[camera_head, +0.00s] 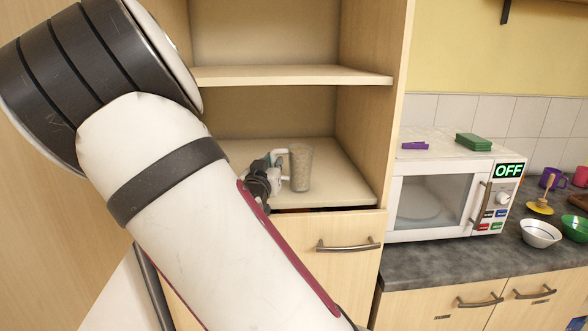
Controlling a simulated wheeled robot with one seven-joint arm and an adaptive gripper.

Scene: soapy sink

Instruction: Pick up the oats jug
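The oats jug (301,168) is a clear, upright jug with pale contents. It stands on the lower shelf of the open wooden cupboard, and its pale handle points left. My gripper (274,174) is just left of the jug, at the height of the handle. My arm crosses the left and middle of the view and hides part of the gripper. I cannot tell whether the fingers touch the handle or whether they are open or shut.
The cupboard's upper shelf (292,76) is above the jug, and a side wall (368,110) is to its right. A drawer (345,258) is below. A microwave (436,198) stands on the counter (420,262) at right, with bowls (540,233) beyond it.

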